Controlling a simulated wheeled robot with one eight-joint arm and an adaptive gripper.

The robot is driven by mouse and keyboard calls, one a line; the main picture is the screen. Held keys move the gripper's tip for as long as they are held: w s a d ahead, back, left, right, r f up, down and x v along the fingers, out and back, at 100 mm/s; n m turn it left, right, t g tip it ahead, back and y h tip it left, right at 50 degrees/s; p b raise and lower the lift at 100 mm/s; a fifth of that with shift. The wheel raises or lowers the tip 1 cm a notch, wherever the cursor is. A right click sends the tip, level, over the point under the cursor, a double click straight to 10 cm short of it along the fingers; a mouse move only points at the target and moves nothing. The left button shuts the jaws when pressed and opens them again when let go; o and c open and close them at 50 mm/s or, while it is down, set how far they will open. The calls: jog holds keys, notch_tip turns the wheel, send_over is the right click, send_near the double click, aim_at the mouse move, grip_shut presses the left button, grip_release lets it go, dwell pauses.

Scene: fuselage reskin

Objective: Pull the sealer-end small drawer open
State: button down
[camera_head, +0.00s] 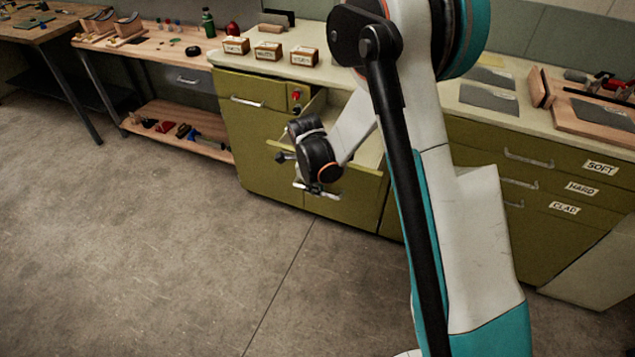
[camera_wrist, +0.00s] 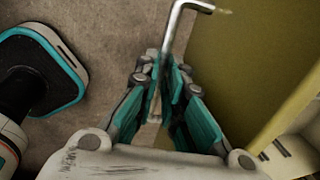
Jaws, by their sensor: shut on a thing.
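A green drawer (camera_head: 355,197) stands pulled out of the green cabinet, and part of its pale inside shows behind the front. Its metal handle (camera_head: 325,194) is on the front face. My gripper (camera_head: 307,188) is at this handle. In the wrist view my gripper (camera_wrist: 167,82) is shut around the handle bar (camera_wrist: 172,32), with teal pads on both sides of it. The drawer front (camera_wrist: 235,65) is to the right of the fingers in that view. My arm hides part of the drawer and of the cabinet behind it. No label shows on this drawer.
Left of it is a closed cabinet front with a handle (camera_head: 248,102). Small labelled boxes (camera_head: 268,50) stand on the counter. Drawers marked SOFT (camera_head: 600,167), HARD and CLAD are at right, closed. The floor (camera_head: 180,250) in front is clear.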

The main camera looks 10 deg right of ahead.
jog(key=c, duration=1.7)
grip_release()
jog(key=shift+r, duration=0.1)
jog(key=r, duration=0.4)
jog(key=s+a+r, duration=0.1)
jog(key=r, duration=0.6)
jog(key=shift+s+a+r, duration=0.25)
jog(key=shift+s+r, duration=0.05)
jog(key=shift+s, duration=0.1)
